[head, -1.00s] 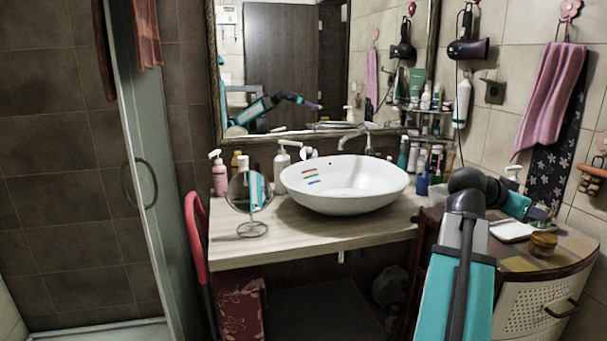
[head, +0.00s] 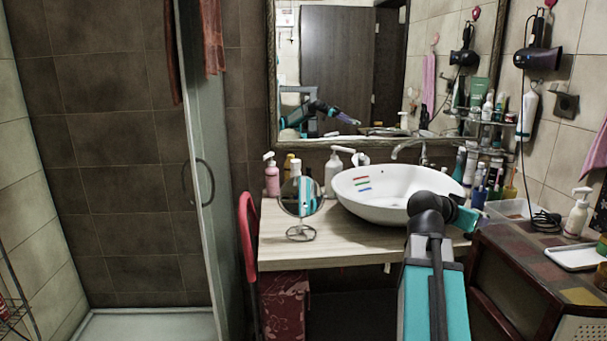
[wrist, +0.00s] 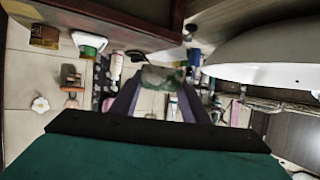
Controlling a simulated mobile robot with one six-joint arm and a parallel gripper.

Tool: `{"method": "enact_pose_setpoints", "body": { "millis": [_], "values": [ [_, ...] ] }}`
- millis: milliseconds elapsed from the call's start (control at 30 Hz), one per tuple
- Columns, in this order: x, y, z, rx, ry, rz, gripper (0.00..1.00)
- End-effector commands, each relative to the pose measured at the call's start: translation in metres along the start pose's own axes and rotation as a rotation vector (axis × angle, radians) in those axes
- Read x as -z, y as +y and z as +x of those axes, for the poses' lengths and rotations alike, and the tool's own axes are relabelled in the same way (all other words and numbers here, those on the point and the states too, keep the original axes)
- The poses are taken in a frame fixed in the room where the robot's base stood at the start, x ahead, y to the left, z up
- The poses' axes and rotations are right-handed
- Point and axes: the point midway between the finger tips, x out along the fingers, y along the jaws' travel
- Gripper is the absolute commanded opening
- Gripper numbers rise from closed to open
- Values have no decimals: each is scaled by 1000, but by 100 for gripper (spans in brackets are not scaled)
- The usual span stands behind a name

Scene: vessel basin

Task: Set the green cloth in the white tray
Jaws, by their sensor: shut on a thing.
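The white tray (head: 577,257) lies on the right cabinet top at the right edge of the head view. In the wrist view a small white tray-like thing (wrist: 89,43) shows at upper left. My gripper (wrist: 160,90) has its two dark purple fingers shut on the green cloth (wrist: 163,77), a small patterned green piece between the fingertips. In the head view my arm hides the fingers and the cloth. My arm's end is in front of the basin's right side, left of the tray and apart from it.
The white basin (head: 385,197) stands on the wooden counter (head: 345,240). A round mirror (head: 301,198) and pump bottles stand at its left. Bottles, a clear bin (head: 508,210) and a soap dispenser (head: 577,214) stand at right. A glass shower door (head: 205,170) is at left.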

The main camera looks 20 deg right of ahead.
Motion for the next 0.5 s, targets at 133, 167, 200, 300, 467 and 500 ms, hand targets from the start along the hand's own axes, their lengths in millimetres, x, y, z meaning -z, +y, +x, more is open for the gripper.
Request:
{"method": "enact_pose_setpoints", "body": {
  "millis": [133,167,200,300,467,500],
  "values": [
    [-16,-43,-20,79,0,-33,17],
    [-19,-51,-23,94,0,-40,17],
    [-24,-62,-29,116,0,-49,17],
    [-35,-89,-43,169,0,-71,17],
    [-56,-132,-69,261,-1,-108,17],
    [-61,-142,-76,285,0,-117,17]
  ]
}}
